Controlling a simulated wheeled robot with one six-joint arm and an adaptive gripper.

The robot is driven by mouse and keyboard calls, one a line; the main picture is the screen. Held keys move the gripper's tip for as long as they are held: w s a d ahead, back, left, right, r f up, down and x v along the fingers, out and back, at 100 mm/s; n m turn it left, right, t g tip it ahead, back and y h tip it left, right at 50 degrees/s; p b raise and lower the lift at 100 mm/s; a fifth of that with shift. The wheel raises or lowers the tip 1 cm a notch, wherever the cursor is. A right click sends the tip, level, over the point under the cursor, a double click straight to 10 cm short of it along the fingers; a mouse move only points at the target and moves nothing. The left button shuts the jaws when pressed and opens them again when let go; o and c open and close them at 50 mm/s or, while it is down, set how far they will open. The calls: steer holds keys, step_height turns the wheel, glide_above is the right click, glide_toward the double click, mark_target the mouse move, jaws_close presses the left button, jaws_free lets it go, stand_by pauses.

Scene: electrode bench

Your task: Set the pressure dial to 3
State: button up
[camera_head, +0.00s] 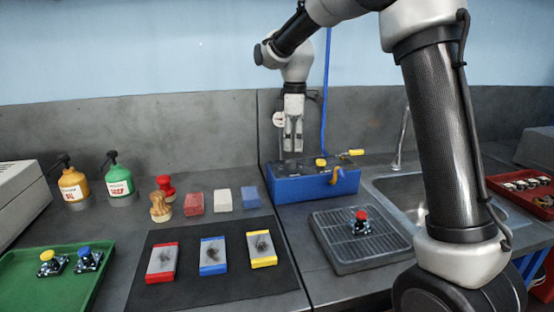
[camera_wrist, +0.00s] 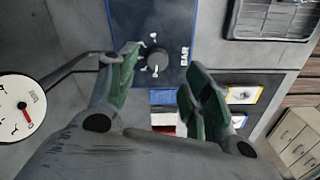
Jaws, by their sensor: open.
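The pressure dial (camera_wrist: 158,59) is a dark round knob on the blue panel (camera_wrist: 180,16), with white marks around it and the label BAR beside it. Its marks are too small to read, so I cannot tell its setting. The blue box (camera_head: 310,187) stands at the back of the bench in the head view; the knob is hard to make out there. My gripper (camera_head: 292,147) points down above the box's left part. In the wrist view my gripper (camera_wrist: 163,62) is open, with its green-padded fingers on either side of the knob, apparently not touching it.
A round white gauge (camera_head: 279,119) shows beside my gripper, and large in the wrist view (camera_wrist: 20,108). A yellow knob (camera_head: 321,161) and a yellow-handled part (camera_head: 351,153) sit on the box. A grey rack (camera_head: 340,250) stands in front; a sink (camera_head: 400,190) lies right.

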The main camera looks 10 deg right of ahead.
mark_target(291, 161)
steer(key=shift+w+a+r+n, duration=0.35)
steer(key=shift+r+n, duration=0.25)
steer(key=shift+n, duration=0.1)
steer(key=shift+s+n, duration=0.15)
steer(key=shift+n, duration=0.85)
step_height(291, 161, down, 8)
steer(key=shift+r, duration=0.1)
steer(key=c, duration=1.1)
